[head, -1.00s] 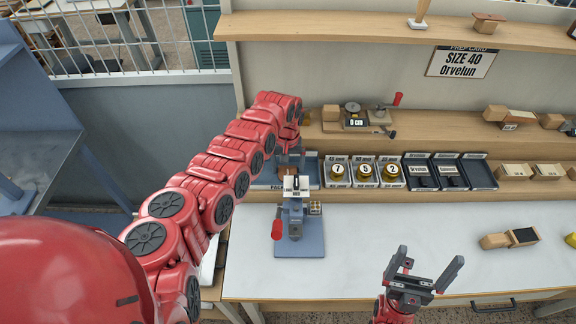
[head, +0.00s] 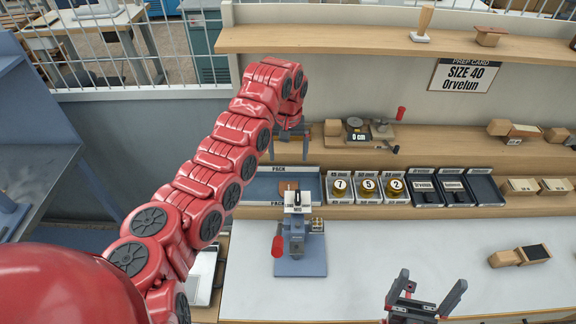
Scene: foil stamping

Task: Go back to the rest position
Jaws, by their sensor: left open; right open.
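My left gripper (head: 287,144) is at the end of the red arm reaching in from the left. It is open and points down above the blue PACK tray (head: 258,189), with nothing seen between its fingers. A brown piece (head: 288,187) lies in that tray, partly behind the stamping press. My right gripper (head: 428,300) is open and empty over the front edge of the white table, at the bottom of the view. The blue-grey stamping press (head: 297,240) with a red handle stands upright on the table between the two grippers.
Number bins (head: 367,189) and black name trays (head: 453,188) line the low shelf. A fixture with a red knob (head: 367,131) stands on the step above. A wooden block with a black pad (head: 520,255) lies on the table (head: 430,250) at right. The table's middle is clear.

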